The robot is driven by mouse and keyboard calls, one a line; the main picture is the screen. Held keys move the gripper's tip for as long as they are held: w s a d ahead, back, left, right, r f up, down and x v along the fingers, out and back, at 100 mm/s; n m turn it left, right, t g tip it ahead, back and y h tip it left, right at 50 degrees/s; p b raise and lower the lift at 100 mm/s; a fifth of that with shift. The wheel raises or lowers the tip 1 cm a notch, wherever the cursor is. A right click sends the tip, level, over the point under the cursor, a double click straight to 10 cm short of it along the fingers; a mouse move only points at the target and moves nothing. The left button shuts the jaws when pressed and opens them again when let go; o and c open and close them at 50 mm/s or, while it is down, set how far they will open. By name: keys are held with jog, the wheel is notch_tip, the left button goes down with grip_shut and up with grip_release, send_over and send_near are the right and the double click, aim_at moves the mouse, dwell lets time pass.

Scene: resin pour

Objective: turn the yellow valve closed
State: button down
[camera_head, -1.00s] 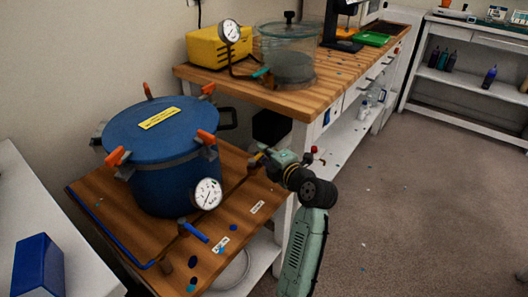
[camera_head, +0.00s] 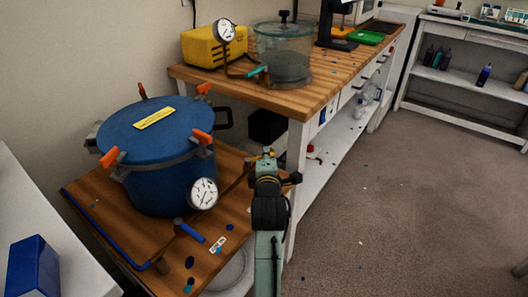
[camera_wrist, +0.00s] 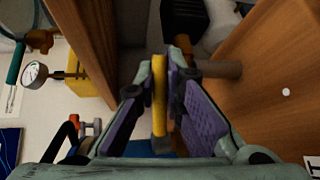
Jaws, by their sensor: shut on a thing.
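The yellow valve shows in the wrist view as a narrow yellow handle (camera_wrist: 159,95) between the two fingers of my gripper (camera_wrist: 162,88). The fingers are shut on it, with a purple pad on each side. A short brown pipe (camera_wrist: 222,69) runs right from beside the fingertips. In the head view my gripper (camera_head: 267,154) is at the right edge of the low wooden bench, right of the blue pressure pot (camera_head: 165,175). There the handle is mostly hidden by my gripper, and its exact angle to the pipe cannot be told.
A white gauge (camera_head: 203,193) and a blue-handled valve (camera_head: 190,231) are at the front of the pot. A higher wooden bench (camera_head: 300,96) with a clear chamber (camera_head: 283,52) and yellow pump (camera_head: 212,47) stands behind. The floor (camera_head: 400,210) at right is open.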

jog(key=shift+s+d+m+g+h+p, duration=0.1)
jog(key=shift+s+m+g+h+p, duration=0.25)
jog(key=shift+m+h, duration=0.9)
jog(key=shift+s+d+m+g+h+p, duration=0.15)
jog(key=shift+s+m+h+p, duration=0.55)
jog(key=shift+h, duration=0.95)
jog(key=shift+m, duration=0.25)
jog(key=c, duration=1.9)
grip_release()
jog(key=shift+c, duration=0.2)
jog(key=v, duration=1.2)
